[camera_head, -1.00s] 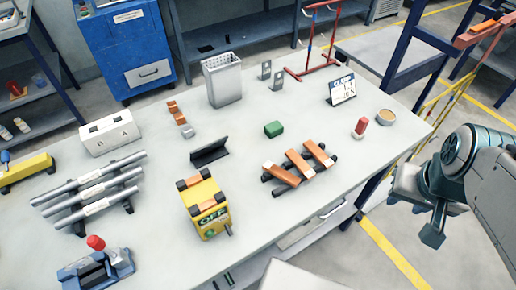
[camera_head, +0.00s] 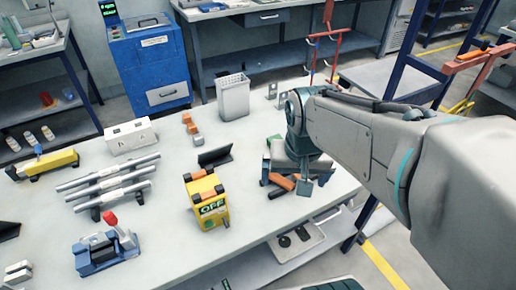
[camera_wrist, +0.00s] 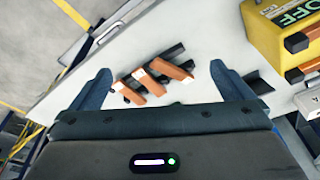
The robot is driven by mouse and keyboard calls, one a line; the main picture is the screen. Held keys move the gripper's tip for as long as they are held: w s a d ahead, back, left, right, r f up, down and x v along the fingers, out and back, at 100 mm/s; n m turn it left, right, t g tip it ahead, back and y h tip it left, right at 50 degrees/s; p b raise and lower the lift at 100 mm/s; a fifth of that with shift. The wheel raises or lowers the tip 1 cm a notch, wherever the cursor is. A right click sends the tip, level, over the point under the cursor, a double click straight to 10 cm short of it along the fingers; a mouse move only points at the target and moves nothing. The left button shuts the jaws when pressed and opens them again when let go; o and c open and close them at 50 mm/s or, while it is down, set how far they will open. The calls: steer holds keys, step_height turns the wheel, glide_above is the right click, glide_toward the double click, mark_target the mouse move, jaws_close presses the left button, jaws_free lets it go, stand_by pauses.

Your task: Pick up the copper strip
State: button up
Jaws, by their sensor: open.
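Several copper strips with pale end patches lie across dark rails on the table. In the wrist view three show side by side: one copper strip (camera_wrist: 129,93), a middle copper strip (camera_wrist: 150,82) and another copper strip (camera_wrist: 173,71). In the head view my gripper and arm hide most of them; part of one copper strip (camera_head: 281,181) shows. My gripper (camera_wrist: 160,88) is open and empty, its two fingers spread on either side of the strips in the picture. It also shows in the head view (camera_head: 303,180), over the strips. Its height above them is hard to tell.
A yellow OFF box (camera_head: 207,202) with copper pieces on top stands left of the strips. A black angle piece (camera_head: 215,157), a green block (camera_head: 273,141) and a perforated bin (camera_head: 233,97) are near. Silver bars on a rack (camera_head: 108,185) lie further left.

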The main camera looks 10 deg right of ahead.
steer(key=w+r+m+g+p, duration=0.25)
steer(key=w+m, duration=0.45)
steer(key=w, duration=0.4)
steer(key=p, duration=0.1)
glide_above(278, 177)
steer(key=shift+m, duration=0.3)
step_height(278, 177, down, 9)
steer(key=shift+r, duration=0.15)
steer(key=shift+f+p, duration=0.6)
steer(key=shift+f, duration=2)
steer(key=shift+s, duration=0.1)
steer(key=c, duration=0.9)
steer(key=shift+c, duration=0.6)
steer(key=shift+r, duration=0.2)
